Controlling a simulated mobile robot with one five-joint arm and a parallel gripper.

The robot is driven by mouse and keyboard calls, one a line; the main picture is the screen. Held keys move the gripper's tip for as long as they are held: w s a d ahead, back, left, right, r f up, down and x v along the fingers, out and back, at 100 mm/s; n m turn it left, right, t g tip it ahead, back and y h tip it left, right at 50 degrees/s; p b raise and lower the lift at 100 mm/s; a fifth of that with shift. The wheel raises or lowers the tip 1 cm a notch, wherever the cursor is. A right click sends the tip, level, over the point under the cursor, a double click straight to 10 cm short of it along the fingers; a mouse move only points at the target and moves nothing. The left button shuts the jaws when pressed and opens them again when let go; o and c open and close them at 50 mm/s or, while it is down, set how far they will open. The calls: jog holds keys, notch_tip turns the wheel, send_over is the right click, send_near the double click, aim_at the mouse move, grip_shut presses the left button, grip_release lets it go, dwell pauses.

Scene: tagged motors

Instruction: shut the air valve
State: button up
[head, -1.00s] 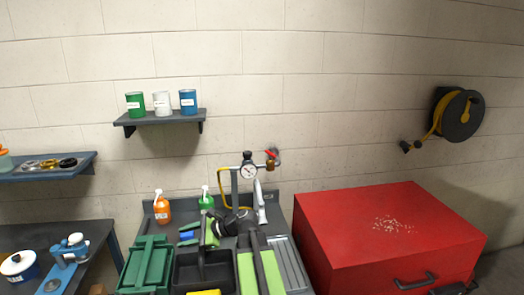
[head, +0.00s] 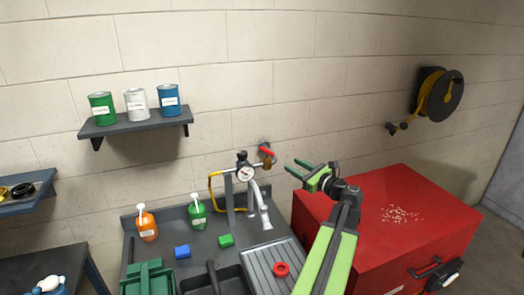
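The air valve (head: 267,158) is a brass fitting on the wall with a red handle, beside a round white pressure gauge (head: 245,173). The red handle (head: 267,151) slants down to the right. My gripper (head: 298,169) is at the end of my green and black arm, to the right of the valve and slightly lower in the picture. Its two green fingers are spread apart, point left towards the valve, and hold nothing. They look apart from the handle.
A red cabinet (head: 370,240) stands right. A shelf with cans (head: 137,124) is left.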

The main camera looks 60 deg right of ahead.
aim_at(263, 149)
jog(key=x, duration=1.6)
jog(key=shift+w+f, duration=0.1)
jog(key=shift+w, duration=0.05)
grip_shut()
